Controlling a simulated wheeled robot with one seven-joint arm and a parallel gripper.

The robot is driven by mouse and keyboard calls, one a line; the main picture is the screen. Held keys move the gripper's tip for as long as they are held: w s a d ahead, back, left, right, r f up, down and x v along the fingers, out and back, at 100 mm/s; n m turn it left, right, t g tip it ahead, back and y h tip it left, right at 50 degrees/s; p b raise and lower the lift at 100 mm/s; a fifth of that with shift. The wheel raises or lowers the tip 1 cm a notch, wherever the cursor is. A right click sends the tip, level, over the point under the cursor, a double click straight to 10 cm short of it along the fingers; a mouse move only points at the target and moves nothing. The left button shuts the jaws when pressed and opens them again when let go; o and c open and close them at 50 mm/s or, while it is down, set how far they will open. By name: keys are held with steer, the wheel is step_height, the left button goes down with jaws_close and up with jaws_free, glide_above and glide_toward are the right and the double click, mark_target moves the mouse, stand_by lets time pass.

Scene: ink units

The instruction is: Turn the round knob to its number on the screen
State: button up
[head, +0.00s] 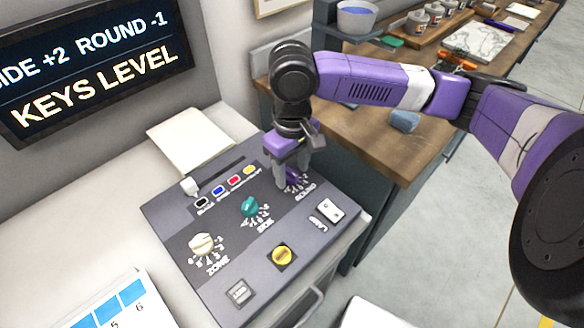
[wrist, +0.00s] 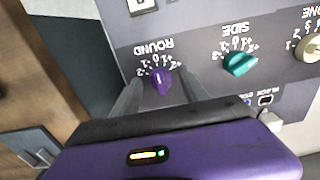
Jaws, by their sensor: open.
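The purple round knob (wrist: 161,80) sits on the dark console under the label ROUND. In the head view the knob (head: 293,178) is partly hidden by my gripper (head: 292,180). My gripper (wrist: 160,92) is open, with one finger on each side of the knob; I cannot tell whether they touch it. The knob's exact setting is too small to read surely. The screen (head: 95,70) reads "SIDE +2 ROUND -1" and "KEYS LEVEL", its left edge cut off.
The teal SIDE knob (head: 250,207) and cream ZONE knob (head: 201,245) stand to the left on the console (head: 180,235). A yellow button (head: 282,255), a white switch (head: 330,210) and a slider (head: 190,187) are also there. A wooden bench (head: 390,145) stands behind at right.

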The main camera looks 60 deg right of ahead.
mark_target(292, 172)
jaws_close()
steer(key=shift+n, duration=2.9)
steer(key=shift+d, duration=0.1)
jaws_free()
steer(key=shift+r, duration=3.95)
